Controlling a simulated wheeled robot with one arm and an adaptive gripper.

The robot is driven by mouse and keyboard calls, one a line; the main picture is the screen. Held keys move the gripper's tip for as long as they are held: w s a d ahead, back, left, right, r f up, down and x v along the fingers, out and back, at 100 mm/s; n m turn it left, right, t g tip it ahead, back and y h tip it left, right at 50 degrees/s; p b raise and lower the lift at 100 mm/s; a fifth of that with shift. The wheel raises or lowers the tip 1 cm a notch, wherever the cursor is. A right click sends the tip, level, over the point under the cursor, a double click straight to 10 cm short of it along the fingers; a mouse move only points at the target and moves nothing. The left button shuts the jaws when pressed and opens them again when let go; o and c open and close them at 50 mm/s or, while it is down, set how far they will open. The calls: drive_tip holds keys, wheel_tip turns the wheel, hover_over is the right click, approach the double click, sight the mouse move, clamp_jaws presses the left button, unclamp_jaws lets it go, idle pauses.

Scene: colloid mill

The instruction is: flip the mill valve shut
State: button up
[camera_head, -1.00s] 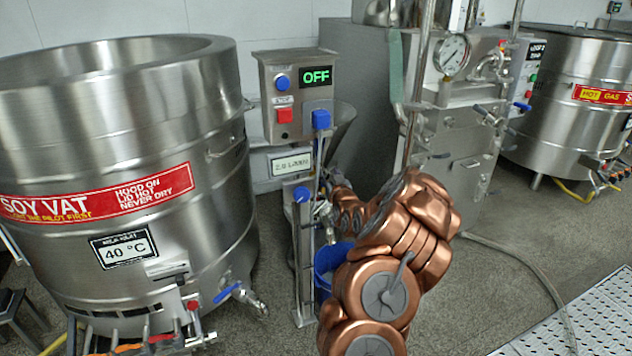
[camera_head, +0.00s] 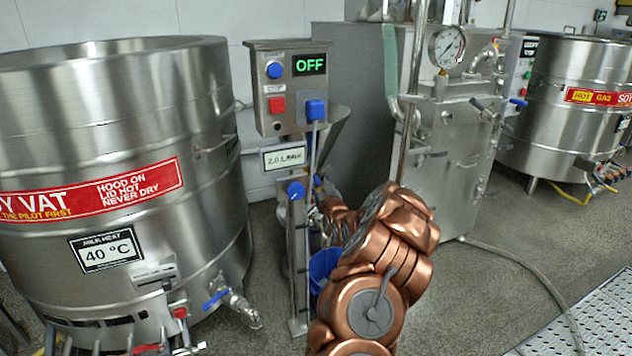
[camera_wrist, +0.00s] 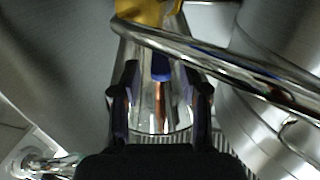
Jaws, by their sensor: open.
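The colloid mill stands in the middle of the head view under a control box (camera_head: 289,90) that reads OFF. A blue handle (camera_head: 318,184) shows beside its post, just above my gripper; I cannot tell for sure that it is the mill valve. In the wrist view, my gripper (camera_wrist: 161,100) is open, its two dark fingers apart. A small blue part (camera_wrist: 161,73) shows between and beyond the fingers, with a shiny metal piece behind it. I cannot tell whether the fingers touch anything. In the head view my copper arm hides much of the gripper.
A blue bucket (camera_head: 322,268) stands below the gripper, partly behind my arm. The soy vat (camera_head: 120,130) with its own blue-handled tap (camera_head: 216,298) is at the left. A bright metal bar (camera_wrist: 225,70) crosses the wrist view close by. A hose (camera_head: 530,265) lies on the floor at right.

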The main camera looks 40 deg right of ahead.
sight(315, 176)
drive_tip(key=b+x, duration=0.1)
drive_tip(key=x, duration=0.3)
drive_tip(key=shift+d+f, duration=0.1)
drive_tip(key=shift+w+d+b, duration=0.25)
drive_tip(key=shift+w+b, duration=0.1)
drive_tip(key=shift+w, duration=0.25)
clamp_jaws()
idle(0.4)
